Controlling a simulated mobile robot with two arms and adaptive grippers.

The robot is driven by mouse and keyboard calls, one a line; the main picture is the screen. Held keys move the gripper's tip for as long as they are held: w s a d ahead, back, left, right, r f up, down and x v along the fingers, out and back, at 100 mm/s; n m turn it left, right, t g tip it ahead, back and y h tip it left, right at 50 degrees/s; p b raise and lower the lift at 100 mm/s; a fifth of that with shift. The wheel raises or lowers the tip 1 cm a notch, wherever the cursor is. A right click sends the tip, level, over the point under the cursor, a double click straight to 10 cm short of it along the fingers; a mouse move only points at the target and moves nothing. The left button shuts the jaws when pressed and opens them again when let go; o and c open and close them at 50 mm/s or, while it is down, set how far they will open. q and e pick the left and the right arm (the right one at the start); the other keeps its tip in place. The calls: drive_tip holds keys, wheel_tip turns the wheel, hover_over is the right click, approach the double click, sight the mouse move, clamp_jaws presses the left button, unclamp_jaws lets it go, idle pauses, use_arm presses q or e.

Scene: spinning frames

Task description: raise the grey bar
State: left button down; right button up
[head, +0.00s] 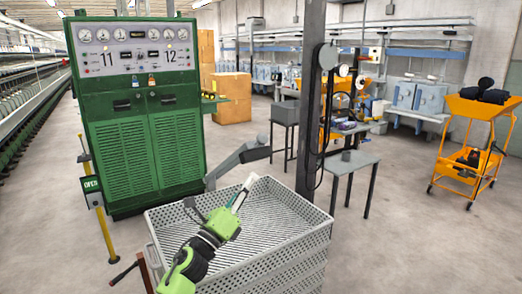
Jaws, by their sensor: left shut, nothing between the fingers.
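A grey bar (237,163) slants up to the right behind the far rim of a grey crate, in front of the green cabinet. Its right end is a thicker block, and its lower left end dips near the crate's back rim. My left gripper (238,200) is green and black, over the crate, below and in front of the bar. It is shut and looks apart from the bar. A pale, narrow piece shows at its front end; I cannot tell whether it is part of the gripper. My right gripper is not in view.
The perforated grey crate (285,262) stands below my left arm. A dark post (309,110) rises behind its right side. The green cabinet (150,150) stands behind left, with a yellow sign post (104,235) beside it.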

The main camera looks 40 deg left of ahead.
sight(258, 154)
use_arm(q)
drive_tip(key=w+r+p, duration=0.1)
drive_tip(key=w, duration=0.1)
drive_tip(key=w+r+p, duration=0.1)
drive_tip(key=w+r, duration=0.1)
drive_tip(key=w+a+r+p, duration=0.1)
drive_tip(key=w, duration=0.1)
drive_tip(key=shift+r, duration=0.4)
drive_tip(key=shift+a+r, duration=0.3)
drive_tip(key=shift+w, duration=0.15)
drive_tip(key=shift+r, duration=0.1)
